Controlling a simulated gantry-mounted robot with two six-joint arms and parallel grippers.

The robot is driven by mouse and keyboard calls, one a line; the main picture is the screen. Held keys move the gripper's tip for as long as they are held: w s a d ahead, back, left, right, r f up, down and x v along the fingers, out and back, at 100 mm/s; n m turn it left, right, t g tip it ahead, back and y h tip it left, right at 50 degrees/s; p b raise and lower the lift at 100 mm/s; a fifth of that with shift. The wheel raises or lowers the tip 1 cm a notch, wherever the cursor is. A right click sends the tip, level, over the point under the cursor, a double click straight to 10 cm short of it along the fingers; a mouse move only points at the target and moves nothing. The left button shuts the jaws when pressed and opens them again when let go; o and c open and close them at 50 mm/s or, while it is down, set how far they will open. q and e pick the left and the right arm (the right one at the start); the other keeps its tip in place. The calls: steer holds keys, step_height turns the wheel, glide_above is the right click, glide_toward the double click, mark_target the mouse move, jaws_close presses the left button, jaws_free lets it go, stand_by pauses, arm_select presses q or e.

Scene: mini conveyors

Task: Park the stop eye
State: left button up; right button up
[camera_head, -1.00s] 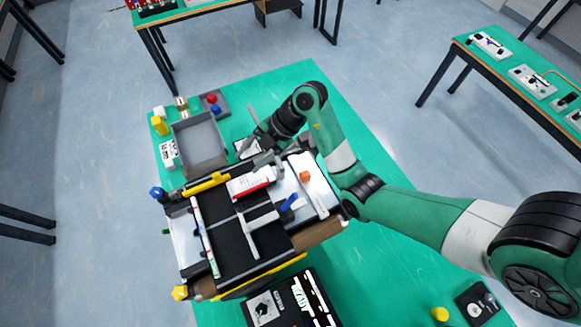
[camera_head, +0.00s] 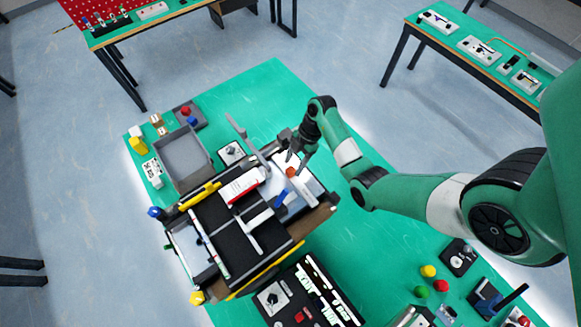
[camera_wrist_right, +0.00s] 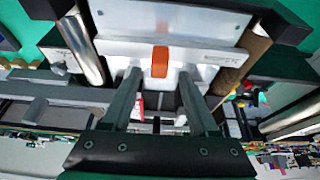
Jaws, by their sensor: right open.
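The mini conveyor has a black belt (camera_head: 221,238) and a white side plate (camera_head: 308,187). A small orange piece (camera_head: 291,172) sits on the white part near its back right; it also shows in the right wrist view (camera_wrist_right: 160,62). Which part is the stop eye I cannot tell for sure. My right gripper (camera_head: 297,158) is open just behind the orange piece in the head view. In the right wrist view, its two fingers (camera_wrist_right: 162,78) point toward the orange piece, one to each side, with nothing held. Contact cannot be told. My left gripper is not in view.
A white and red box (camera_head: 242,186) lies on the belt. A blue piece (camera_head: 281,198) stands beside a grey bar. A grey bin (camera_head: 184,158) is at the back left. A black control panel (camera_head: 307,295) is in front.

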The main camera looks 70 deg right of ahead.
mark_target(291, 169)
steer(key=x, duration=0.3)
steer(key=shift+w+a+f, duration=0.15)
steer(key=shift+a+f, duration=0.05)
steer(key=shift+f, duration=0.1)
jaws_close()
stand_by(1.2)
